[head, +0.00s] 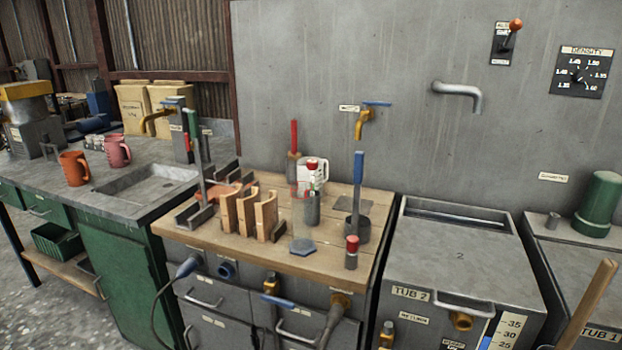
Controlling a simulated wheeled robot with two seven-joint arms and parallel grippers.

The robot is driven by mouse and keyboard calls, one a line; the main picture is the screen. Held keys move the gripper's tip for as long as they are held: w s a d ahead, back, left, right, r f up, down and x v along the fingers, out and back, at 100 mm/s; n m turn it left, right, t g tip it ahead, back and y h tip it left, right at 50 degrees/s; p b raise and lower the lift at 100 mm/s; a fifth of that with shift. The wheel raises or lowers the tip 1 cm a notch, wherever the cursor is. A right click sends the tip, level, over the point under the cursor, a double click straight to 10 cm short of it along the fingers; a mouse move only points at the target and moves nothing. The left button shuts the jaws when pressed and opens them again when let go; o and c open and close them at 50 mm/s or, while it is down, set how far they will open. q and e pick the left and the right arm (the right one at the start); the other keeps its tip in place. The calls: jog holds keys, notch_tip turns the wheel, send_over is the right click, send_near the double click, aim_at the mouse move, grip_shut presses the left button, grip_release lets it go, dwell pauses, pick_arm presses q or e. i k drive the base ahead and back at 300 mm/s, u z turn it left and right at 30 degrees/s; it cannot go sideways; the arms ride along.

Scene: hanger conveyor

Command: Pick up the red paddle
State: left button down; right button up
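A paddle with a red handle (294,136) stands upright at the back of the wooden worktop (330,262), close to the wall. Its lower part is brownish and partly hidden behind a white jug and the things in front. A blue-handled paddle (358,168) stands upright in a dark cup (357,231) to its right. A green-handled tool (193,125) stands upright to its left. Neither of my grippers is in view.
A white and red jug (316,170), wooden rack pieces (246,210) and a short red-capped post (352,251) crowd the worktop. A brass tap (361,124) overhangs the back. Tub 2 (458,255) stands right; a sink (150,183) and mugs are left.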

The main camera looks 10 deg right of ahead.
aim_at(294, 154)
jog(key=k, duration=0.6)
jog(key=u, duration=0.8)
jog(key=i, duration=1.6)
jog(key=z, duration=0.4)
